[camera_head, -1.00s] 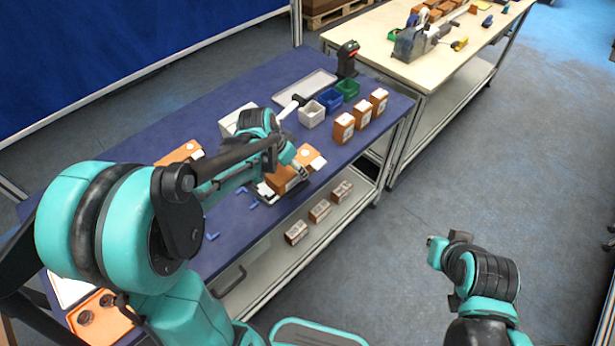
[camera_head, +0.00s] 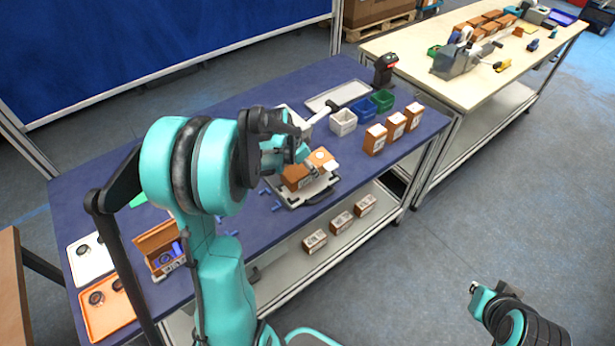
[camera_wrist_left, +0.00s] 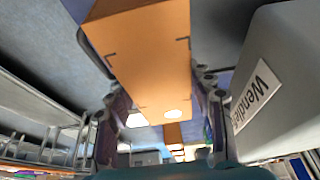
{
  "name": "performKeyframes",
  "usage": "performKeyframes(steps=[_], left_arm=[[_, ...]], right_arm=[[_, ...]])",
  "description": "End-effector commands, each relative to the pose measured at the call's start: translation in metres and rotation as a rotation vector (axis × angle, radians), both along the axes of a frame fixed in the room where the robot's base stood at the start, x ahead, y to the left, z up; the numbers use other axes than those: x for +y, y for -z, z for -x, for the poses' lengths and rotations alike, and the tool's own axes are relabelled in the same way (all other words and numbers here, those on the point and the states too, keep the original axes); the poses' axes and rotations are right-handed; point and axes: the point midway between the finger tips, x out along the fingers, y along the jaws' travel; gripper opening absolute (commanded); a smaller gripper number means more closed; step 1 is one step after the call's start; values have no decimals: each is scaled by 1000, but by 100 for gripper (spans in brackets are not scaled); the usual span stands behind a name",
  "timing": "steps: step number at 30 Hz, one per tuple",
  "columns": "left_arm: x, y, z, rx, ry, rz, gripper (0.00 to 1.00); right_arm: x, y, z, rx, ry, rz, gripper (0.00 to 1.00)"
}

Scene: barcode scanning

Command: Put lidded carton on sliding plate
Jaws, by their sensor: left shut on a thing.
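The orange-brown lidded carton (camera_head: 297,181) is at the sliding plate (camera_head: 322,194), a pale plate with a dark handle at the blue table's front edge. My left gripper (camera_head: 303,160) comes down on it from above and behind, partly hiding it. In the left wrist view the carton (camera_wrist_left: 150,65) lies between the two fingers, and the gripper is shut on it. I cannot tell whether its underside touches the plate. My right gripper (camera_head: 474,289) is far from the table at the lower right, over the floor; its opening is too small to judge.
An open carton (camera_head: 158,238) with blue parts stands at the left, near an orange tray (camera_head: 107,318). Small blue parts (camera_head: 276,208) lie around the plate. Bins (camera_head: 343,122) and several upright cartons (camera_head: 375,139) stand right. A grey device labelled "Wendler" (camera_wrist_left: 275,90) is close beside the gripper.

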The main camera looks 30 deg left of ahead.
Motion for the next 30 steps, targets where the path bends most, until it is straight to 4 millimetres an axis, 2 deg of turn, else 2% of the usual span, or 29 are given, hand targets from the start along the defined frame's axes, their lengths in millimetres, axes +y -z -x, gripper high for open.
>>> performKeyframes(steps=[4, 10, 21, 22, 24, 30], left_arm=[[1, 11, 0, 0, 1, 0, 24], [1, 41, 0, -1, 1, 0, 24], [1, 44, 0, -1, 1, 0, 24], [1, 45, 0, 0, 1, 0, 55], [1, 43, 0, 0, 1, 0, 73], [1, 43, 0, 0, 1, 0, 73]], right_arm=[[0, 5, 0, 0, 0, 0, 0], [0, 16, 0, 0, 0, 0, 0], [0, 19, 0, 0, 0, 0, 0], [0, 19, 0, 0, 0, 0, 0], [0, 18, 0, 0, 0, 0, 0], [0, 17, 0, 0, 0, 0, 0]])
